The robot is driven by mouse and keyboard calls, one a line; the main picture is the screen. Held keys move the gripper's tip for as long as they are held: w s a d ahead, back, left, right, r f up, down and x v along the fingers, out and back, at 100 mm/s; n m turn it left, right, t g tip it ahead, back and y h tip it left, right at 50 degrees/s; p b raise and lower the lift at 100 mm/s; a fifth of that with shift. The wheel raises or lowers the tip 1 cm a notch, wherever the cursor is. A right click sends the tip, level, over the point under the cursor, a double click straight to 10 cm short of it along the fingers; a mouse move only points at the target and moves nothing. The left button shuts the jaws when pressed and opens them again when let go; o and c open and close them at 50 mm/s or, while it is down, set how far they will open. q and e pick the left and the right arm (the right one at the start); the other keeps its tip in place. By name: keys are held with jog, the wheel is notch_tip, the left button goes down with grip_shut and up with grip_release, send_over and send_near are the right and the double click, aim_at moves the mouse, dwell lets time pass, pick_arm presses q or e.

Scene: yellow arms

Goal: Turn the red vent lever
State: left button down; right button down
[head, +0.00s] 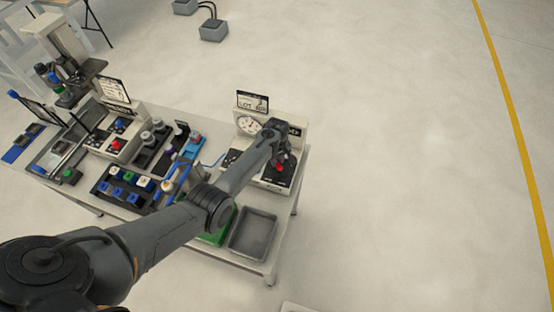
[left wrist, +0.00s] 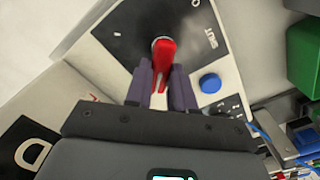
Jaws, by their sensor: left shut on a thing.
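The red vent lever (left wrist: 163,58) stands on a black panel with white lettering (left wrist: 195,25) in the left wrist view. My left gripper (left wrist: 161,82) is shut on the lever, with one dark finger on each side of it. In the head view the red lever (head: 279,167) shows as a small red spot at the end of my left arm. My left gripper (head: 284,158) is there at the right end of the table, partly hidden by its own wrist. My right gripper is not in view.
A round gauge (head: 248,124) and a sign (head: 252,102) stand beside the lever's panel. A blue button (left wrist: 210,83) lies right of the lever. A grey tray (head: 254,233) is at the table's front right. Several racks and devices fill the left.

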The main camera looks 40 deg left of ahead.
aim_at(285, 162)
pick_arm(q)
jog(key=shift+m, duration=0.4)
jog(key=m, duration=0.2)
jog(key=shift+w+d+m, duration=0.15)
jog(key=shift+w+m, duration=0.15)
jog(key=shift+m, duration=0.1)
jog(key=m, duration=0.3)
jog(key=d+m, duration=0.1)
jog(key=m, duration=0.1)
jog(key=shift+w+p, duration=0.3)
jog(key=shift+p, duration=0.05)
jog(key=m, duration=0.3)
jog(key=d+m, duration=0.1)
jog(key=m, duration=0.1)
jog(key=shift+w+m, duration=0.1)
jog(key=shift+m, duration=0.3)
jog(key=shift+d+m, duration=0.25)
jog(key=shift+m, duration=1.45)
jog(key=shift+d, duration=0.1)
jog(key=c, duration=1)
grip_release()
jog(key=shift+o, duration=0.2)
